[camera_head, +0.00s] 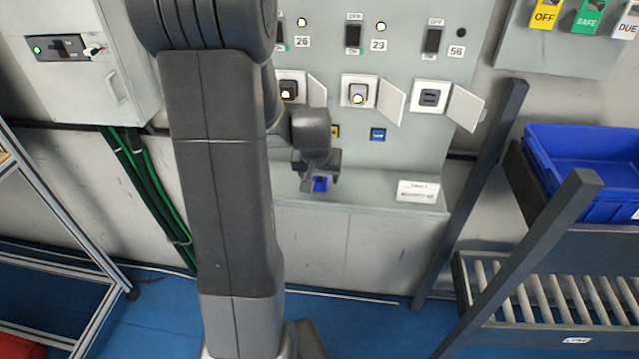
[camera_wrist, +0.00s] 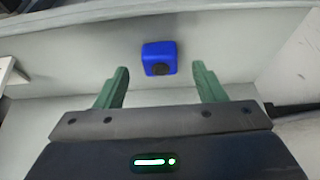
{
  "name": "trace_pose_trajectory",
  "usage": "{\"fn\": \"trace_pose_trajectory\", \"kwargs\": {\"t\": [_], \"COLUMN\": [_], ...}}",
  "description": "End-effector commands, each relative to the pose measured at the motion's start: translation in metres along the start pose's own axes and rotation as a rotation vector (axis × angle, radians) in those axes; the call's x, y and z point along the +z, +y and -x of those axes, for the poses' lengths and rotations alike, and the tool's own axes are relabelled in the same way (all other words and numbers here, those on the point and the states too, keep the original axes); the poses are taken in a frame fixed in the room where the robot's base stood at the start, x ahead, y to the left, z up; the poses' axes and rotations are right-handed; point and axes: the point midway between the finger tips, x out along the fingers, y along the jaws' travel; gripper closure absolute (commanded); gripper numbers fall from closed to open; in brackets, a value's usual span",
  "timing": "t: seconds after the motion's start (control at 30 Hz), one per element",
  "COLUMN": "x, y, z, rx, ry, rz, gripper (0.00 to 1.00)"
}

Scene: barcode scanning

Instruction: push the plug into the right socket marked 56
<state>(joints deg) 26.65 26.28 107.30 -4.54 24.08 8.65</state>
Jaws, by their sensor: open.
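A blue plug (camera_wrist: 158,59) with a dark round spot stands on the grey ledge, between and just beyond my fingertips in the wrist view. It also shows in the head view (camera_head: 320,184), partly hidden under my gripper. My gripper (camera_wrist: 160,82) is open, with green fingers apart and nothing between them. It is over the ledge in the head view (camera_head: 318,176). The socket marked 56 (camera_head: 431,97) is at the right of the panel, with its flap swung open to the right. The switch above it is labelled OFF, and its lamp is dark.
Sockets marked 26 (camera_head: 288,90) and 29 (camera_head: 359,95) have open flaps and lit lamps above. A white labelled block (camera_head: 418,192) sits on the ledge (camera_head: 375,190) to the right. A rack with a blue crate (camera_head: 575,200) stands at right.

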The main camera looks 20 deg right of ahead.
Motion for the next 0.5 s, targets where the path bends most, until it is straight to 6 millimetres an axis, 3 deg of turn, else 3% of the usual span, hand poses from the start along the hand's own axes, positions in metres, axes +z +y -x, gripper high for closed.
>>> {"fn": "trace_pose_trajectory", "kwargs": {"t": [0.2,0.5], "x": [0.0,-0.001], "y": [0.0,0.0], "z": [-0.024,-0.028], "rx": [0.0,0.0], "ry": [-0.001,0.001], "rz": [0.0,0.0], "gripper": [0.36,0.36]}}
